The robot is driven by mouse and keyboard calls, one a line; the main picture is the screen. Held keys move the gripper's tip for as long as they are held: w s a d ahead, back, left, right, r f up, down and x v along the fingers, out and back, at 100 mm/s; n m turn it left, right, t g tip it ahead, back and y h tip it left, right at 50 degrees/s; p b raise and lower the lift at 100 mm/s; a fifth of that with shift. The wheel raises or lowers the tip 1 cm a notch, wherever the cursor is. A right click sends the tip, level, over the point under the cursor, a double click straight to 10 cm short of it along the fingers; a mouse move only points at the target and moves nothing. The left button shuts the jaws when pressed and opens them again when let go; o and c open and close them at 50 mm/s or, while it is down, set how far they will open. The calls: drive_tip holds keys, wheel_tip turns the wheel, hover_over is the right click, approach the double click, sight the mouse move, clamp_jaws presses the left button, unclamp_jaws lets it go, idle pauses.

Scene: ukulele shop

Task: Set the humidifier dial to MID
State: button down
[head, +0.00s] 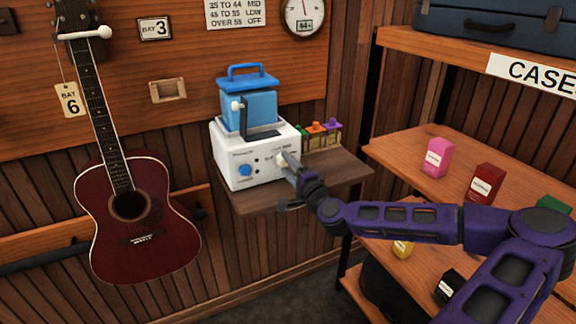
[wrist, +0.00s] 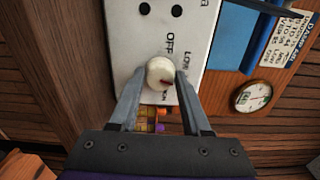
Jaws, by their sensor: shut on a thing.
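The humidifier is a white box (head: 226,163) with a blue tank (head: 262,107) on top, standing on a small wooden wall shelf. In the wrist view its white front panel (wrist: 150,35) shows the labels OFF and LOW beside a round cream dial (wrist: 160,70). A short red mark shows on the dial, toward its lower right; the label there is mostly hidden. My gripper (wrist: 160,80) is shut on the dial, one finger on each side. In the head view my gripper (head: 288,163) reaches the right part of the panel and covers most of the dial.
A blue knob (head: 245,170) is on the panel's left. A round gauge (head: 303,16) and a printed sign (head: 236,12) hang above. A ukulele (head: 130,205) hangs left; shelving with boxes (head: 438,158) stands right.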

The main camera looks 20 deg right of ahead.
drive_tip(key=shift+m, duration=0.6)
drive_tip(key=shift+c, duration=1.8)
unclamp_jaws()
drive_tip(key=shift+s, duration=0.1)
